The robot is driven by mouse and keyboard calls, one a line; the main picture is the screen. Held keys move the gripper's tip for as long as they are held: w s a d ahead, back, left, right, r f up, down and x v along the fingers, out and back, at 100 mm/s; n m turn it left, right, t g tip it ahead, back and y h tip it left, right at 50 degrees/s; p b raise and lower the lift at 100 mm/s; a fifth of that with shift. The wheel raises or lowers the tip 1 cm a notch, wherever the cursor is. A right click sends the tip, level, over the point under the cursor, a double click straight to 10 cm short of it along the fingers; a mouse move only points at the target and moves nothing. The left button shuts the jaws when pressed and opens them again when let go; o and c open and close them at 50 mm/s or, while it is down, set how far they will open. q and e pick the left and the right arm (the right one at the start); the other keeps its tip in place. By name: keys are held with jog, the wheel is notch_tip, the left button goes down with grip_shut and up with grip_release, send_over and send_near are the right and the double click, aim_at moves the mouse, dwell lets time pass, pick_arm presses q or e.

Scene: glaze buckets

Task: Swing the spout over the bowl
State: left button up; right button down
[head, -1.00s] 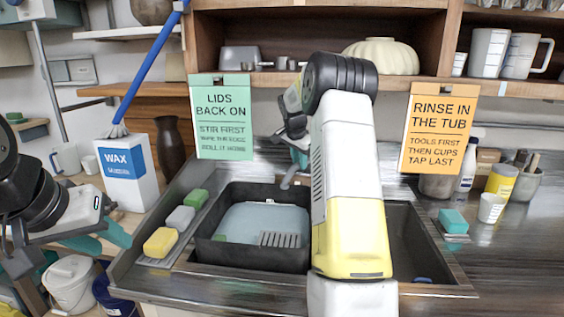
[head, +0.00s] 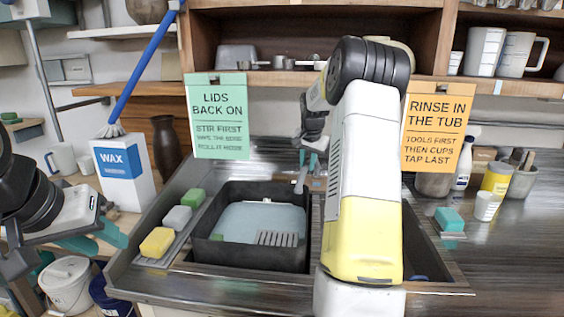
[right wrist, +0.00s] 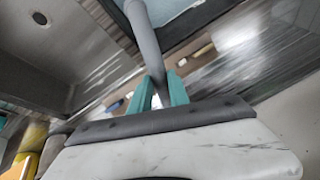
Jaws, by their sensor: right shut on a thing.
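The grey spout (head: 300,181) stands at the back of the sink, its tip near the back right corner of the black tub (head: 206,240) in the left bowl. My right gripper (head: 309,160) is at the spout. In the right wrist view, its teal fingers (right wrist: 160,92) are shut on the grey spout (right wrist: 146,45), one on each side. The right bowl (head: 425,250) is mostly hidden behind my right arm. My left gripper (head: 97,239) is open and empty, left of the sink.
Yellow, grey and green sponges (head: 178,218) lie along the sink's left side. A wax box (head: 123,170) and blue-handled brush stand at the left. Two hanging signs (head: 218,117) flank my right arm. A teal sponge (head: 449,219) and cups are on the right counter.

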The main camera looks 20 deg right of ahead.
jog(key=s+d+n+y, duration=0.3)
jog(key=d+n+y, duration=0.1)
jog(key=d+n, duration=0.6)
jog(key=shift+s+d+g, duration=0.15)
jog(key=shift+d+g, duration=0.15)
jog(key=shift+d, duration=0.9)
jog(key=c, duration=1.3)
grip_release()
jog(key=shift+o, duration=0.2)
jog(key=shift+a, duration=0.1)
